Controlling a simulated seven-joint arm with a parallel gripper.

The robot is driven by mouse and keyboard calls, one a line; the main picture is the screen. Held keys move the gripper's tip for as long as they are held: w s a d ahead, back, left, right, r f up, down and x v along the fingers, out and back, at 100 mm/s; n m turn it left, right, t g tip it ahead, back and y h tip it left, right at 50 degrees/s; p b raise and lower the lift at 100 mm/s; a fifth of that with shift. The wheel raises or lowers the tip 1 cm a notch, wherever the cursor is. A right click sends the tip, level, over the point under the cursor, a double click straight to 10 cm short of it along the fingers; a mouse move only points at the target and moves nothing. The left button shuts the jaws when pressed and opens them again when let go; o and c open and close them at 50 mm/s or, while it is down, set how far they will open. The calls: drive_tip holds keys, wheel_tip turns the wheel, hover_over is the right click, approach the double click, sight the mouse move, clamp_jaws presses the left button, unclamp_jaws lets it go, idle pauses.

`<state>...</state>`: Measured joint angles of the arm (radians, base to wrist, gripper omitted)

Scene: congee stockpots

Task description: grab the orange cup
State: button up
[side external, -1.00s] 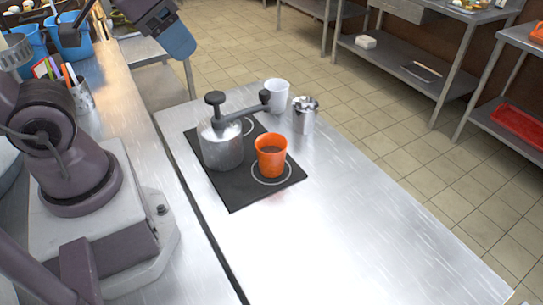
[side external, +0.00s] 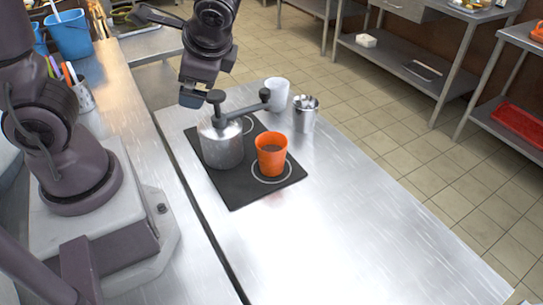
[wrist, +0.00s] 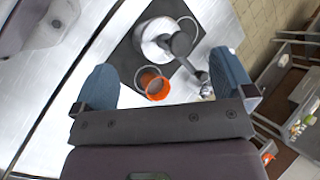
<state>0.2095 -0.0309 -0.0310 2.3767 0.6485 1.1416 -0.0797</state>
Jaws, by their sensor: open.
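The orange cup (side external: 271,158) stands upright on the right part of the black cooktop (side external: 237,193), next to the metal pot. In the wrist view the orange cup (wrist: 152,84) shows between my two blue fingertips, nearer the left one. My gripper (wrist: 166,85) is open and empty, its fingers wide apart. In the side external view my gripper (side external: 192,98) hangs above and behind the metal pot (side external: 220,146), up and to the left of the cup. It is apart from the cup.
The pot has a dark knob and a long handle reaching right, above and behind the cup. A white cup (side external: 277,95) and a metal container (side external: 305,114) stand behind. The steel counter (side external: 360,225) is clear in front and to the right.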

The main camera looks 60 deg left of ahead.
drive_tip(key=w+f+m+y, duration=0.4)
drive_tip(key=f+m+y, duration=0.1)
drive_tip(key=m, duration=0.1)
drive_tip(key=m+t+h, duration=0.3)
drive_tip(key=m+t, duration=1.3)
drive_tip(key=m, duration=0.2)
approach(279, 141)
drive_tip(key=shift+s+a, duration=0.15)
drive_tip(key=shift+a, duration=0.35)
drive_tip(key=shift+s+f+m+t+h, duration=0.15)
drive_tip(key=shift+s+m+t+h, duration=0.15)
drive_tip(key=shift+m+t+h, duration=0.6)
drive_tip(key=shift+h, duration=0.3)
drive_tip(key=x, duration=0.7)
drive_tip(key=shift+w+a+f, duration=0.1)
drive_tip(key=shift+w+a, duration=0.05)
drive_tip(key=shift+a, duration=0.05)
drive_tip(key=c, duration=1)
drive_tip(key=shift+n, duration=0.3)
drive_tip(key=shift+c, duration=0.2)
